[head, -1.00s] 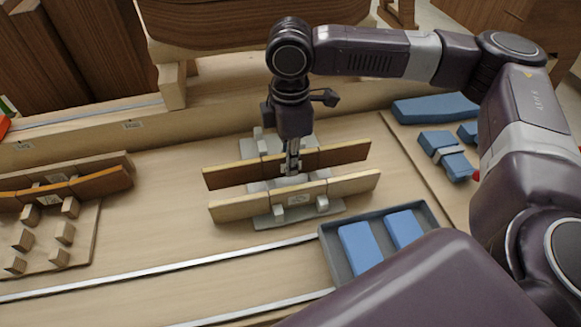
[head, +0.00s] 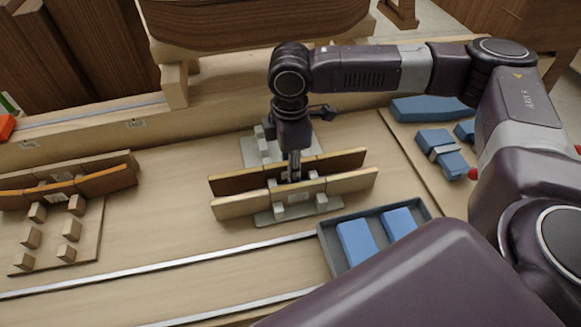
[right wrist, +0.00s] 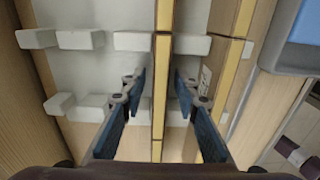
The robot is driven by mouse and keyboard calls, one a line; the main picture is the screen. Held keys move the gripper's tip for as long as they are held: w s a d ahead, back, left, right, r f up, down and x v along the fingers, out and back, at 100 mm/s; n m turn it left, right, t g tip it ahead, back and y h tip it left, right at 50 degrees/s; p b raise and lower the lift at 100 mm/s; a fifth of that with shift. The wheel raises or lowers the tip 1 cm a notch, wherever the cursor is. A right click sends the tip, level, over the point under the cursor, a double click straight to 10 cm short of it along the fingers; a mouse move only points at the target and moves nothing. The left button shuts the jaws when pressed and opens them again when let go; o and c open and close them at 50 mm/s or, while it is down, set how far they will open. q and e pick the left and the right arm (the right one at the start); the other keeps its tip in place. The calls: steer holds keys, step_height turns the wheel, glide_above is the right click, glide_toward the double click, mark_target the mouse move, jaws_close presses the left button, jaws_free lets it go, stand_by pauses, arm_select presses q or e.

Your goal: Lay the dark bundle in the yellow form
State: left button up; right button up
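A dark brown bundle (head: 235,181) stands on edge across the pale grey form (head: 264,148) in the middle of the table. A lighter bundle (head: 240,206) stands parallel in front of it. My right gripper (head: 293,172) points down at the middle of the dark bundle. In the right wrist view, the fingers (right wrist: 158,82) are apart, one on each side of an upright strip (right wrist: 161,55) with a yellowish edge, with gaps visible. Pale blocks flank this strip. No form looks clearly yellow. My left gripper is out of view.
A grey tray (head: 327,250) with two blue blocks stands front right. More blue pieces (head: 440,146) lie on a board at right. A pegged wooden board (head: 88,240) with curved bundles is at left. Metal rails (head: 150,269) cross the front.

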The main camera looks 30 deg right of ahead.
steer(key=shift+f+b, duration=0.25)
steer(key=shift+b, duration=0.85)
steer(key=r, duration=0.5)
steer(key=r+b, duration=0.1)
steer(key=r, duration=0.2)
steer(key=shift+s+r, duration=0.2)
steer(key=shift+s, duration=0.2)
steer(key=shift+s+f, duration=0.1)
